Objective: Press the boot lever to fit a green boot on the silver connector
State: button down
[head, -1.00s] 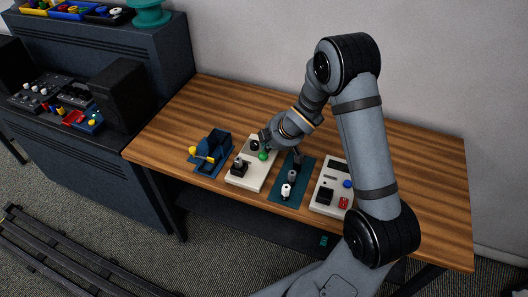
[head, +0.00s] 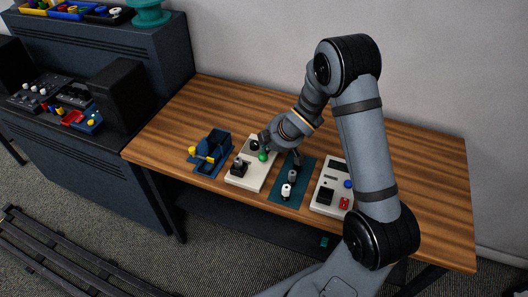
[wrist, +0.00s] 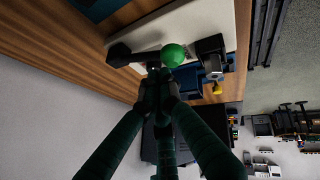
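A green ball knob (head: 263,156) sits on the white base (head: 246,183), beside my gripper (head: 264,139). In the wrist view the green knob (wrist: 173,55) is just beyond my fingertips (wrist: 160,74); whether they touch it I cannot tell. The fingers converge and look shut, with no held object visible. A dark bar (wrist: 125,55) lies by the fingertips. A black block (head: 239,169) stands at the front of the white base. In the wrist view a small silvery piece (wrist: 213,66) shows at this block; whether it is the connector is unclear.
A blue fixture (head: 212,146) with yellow ends stands to the left. To the right are a teal mat (head: 284,178) with a white-topped post (head: 286,190) and a white panel (head: 326,172) with blue and red buttons. The table's back is clear.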

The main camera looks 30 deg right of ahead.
aim_at(265, 154)
jog(key=shift+s+a+f+b, duration=0.15)
jog(key=shift+a+f+b, duration=0.05)
jog(key=shift+f+b, duration=0.65)
jog(key=shift+s+a+f+b, duration=0.15)
jog(key=shift+f+b, duration=0.45)
jog(key=shift+b, duration=0.45)
dwell(1.3)
jog(key=shift+r, duration=0.15)
dwell(0.5)
jog(key=shift+w+d+r+p, duration=0.15)
jog(key=shift+d+r+p, duration=0.05)
jog(key=shift+r+p, duration=0.6)
jog(key=shift+w+d+r+p, duration=0.2)
jog(key=shift+r+p, duration=0.35)
jog(key=shift+p, duration=0.35)
jog(key=shift+w+d+r+p, duration=0.15)
jog(key=shift+r+p, duration=0.55)
jog(key=shift+p, duration=0.15)
jog(key=shift+r, duration=0.1)
jog(key=r+p, duration=0.3)
jog(key=w+d+r+p, duration=0.1)
jog(key=p, duration=0.1)
jog(key=shift+r, duration=0.3)
jog(key=shift+f, duration=0.15)
